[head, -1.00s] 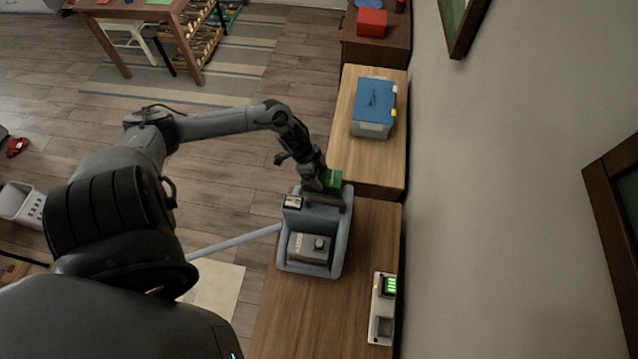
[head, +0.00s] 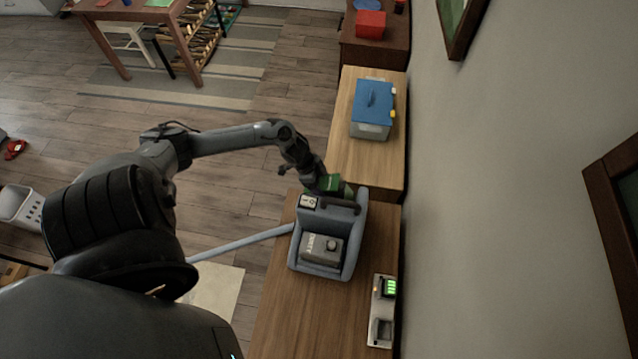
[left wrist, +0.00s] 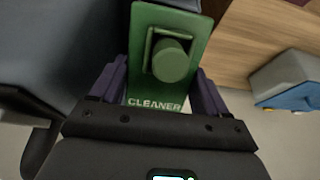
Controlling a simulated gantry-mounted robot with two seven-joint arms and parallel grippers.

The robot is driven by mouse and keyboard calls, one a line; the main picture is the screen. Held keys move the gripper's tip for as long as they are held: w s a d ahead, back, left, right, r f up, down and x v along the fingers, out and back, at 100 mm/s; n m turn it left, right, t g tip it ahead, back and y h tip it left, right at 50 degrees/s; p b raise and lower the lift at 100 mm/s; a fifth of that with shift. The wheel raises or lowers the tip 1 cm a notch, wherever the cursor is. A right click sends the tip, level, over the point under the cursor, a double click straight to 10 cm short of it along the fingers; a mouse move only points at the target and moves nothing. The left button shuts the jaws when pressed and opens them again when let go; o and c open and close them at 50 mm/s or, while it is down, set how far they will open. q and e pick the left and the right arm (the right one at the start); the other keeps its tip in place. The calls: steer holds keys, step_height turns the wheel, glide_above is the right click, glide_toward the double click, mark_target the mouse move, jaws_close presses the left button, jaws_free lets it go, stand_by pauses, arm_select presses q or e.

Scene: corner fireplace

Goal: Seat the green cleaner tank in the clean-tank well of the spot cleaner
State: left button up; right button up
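The green cleaner tank (head: 331,182) is held by my left gripper (head: 322,187) at the far end of the spot cleaner. In the left wrist view, the tank (left wrist: 168,50), with a round cap and the word CLEANER, sits between the purple fingers of the gripper (left wrist: 162,92). The blue-grey spot cleaner (head: 353,245) stands on the wooden bench, with a grey tank marked with lettering in its near part. The tank is close against the cleaner's far end, but I cannot tell whether it is in a well. The clean-tank well is hidden. My right gripper is not in view.
A charger-like device (head: 381,310) with a green display stands on the bench (head: 290,320) near the wall. A blue-lidded box (head: 372,105) stands on a farther wooden surface. A hose (head: 240,243) runs left from the cleaner.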

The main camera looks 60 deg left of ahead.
arm_select(q)
steer(key=o, duration=0.4)
steer(key=shift+s+d+f, duration=0.3)
steer(key=shift+s+f, duration=0.25)
steer(key=shift+s, duration=0.1)
steer(key=shift+r, duration=0.1)
steer(key=shift+r, duration=0.15)
steer(key=p+v, duration=0.1)
steer(key=v, duration=1.1)
steer(key=shift+w+r, duration=0.15)
